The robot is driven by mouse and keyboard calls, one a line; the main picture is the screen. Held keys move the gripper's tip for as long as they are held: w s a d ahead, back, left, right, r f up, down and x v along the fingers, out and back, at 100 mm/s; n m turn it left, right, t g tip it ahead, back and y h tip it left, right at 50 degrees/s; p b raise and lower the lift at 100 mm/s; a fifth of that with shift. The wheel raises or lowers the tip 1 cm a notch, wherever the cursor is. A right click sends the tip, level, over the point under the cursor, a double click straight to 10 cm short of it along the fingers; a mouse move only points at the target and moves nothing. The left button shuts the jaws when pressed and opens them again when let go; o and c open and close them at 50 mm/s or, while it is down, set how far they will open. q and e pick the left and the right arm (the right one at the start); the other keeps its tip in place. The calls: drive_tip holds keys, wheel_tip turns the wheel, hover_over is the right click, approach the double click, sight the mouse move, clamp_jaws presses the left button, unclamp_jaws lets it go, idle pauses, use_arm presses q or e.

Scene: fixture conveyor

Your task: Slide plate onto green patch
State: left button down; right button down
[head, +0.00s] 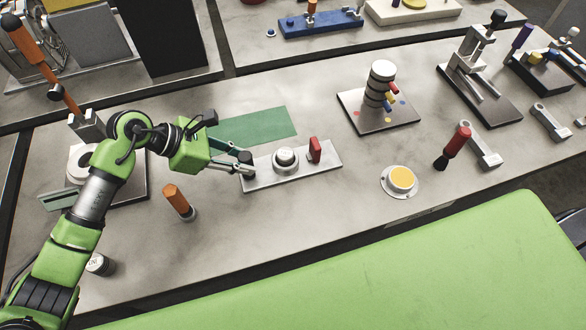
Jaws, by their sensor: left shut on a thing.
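The plate (267,176) is a long silver-grey slab lying on the bench in the middle of the head view. It carries a round metal knob in the middle and a red upright piece near its right end. The green patch (258,126) lies flat on the bench just behind the plate, towards the back left. My left gripper (245,166) reaches in from the left and is shut at the left end of the plate; its fingers hide the exact spot that they hold. My right gripper is not in view.
A stacked cylinder post on a base (378,122) stands behind right. A yellow button (402,178) sits to the right. The bench in front of the plate is clear. A green surface (400,270) fills the foreground.

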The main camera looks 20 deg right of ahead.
use_arm(q)
drive_tip(key=shift+w+a+f+b, duration=0.1)
drive_tip(key=shift+w+a+b, duration=0.7)
drive_tip(key=shift+w+b, duration=0.4)
drive_tip(key=shift+w+a+b, duration=0.85)
drive_tip(key=shift+w+b, duration=0.15)
drive_tip(key=shift+w, duration=0.3)
drive_tip(key=shift+w+a+f+b, duration=0.1)
drive_tip(key=shift+w+a+b, duration=0.7)
drive_tip(key=shift+w+b, duration=0.4)
drive_tip(key=shift+w+a+r, duration=0.15)
drive_tip(key=shift+w+a, duration=0.1)
drive_tip(key=shift+w, duration=0.15)
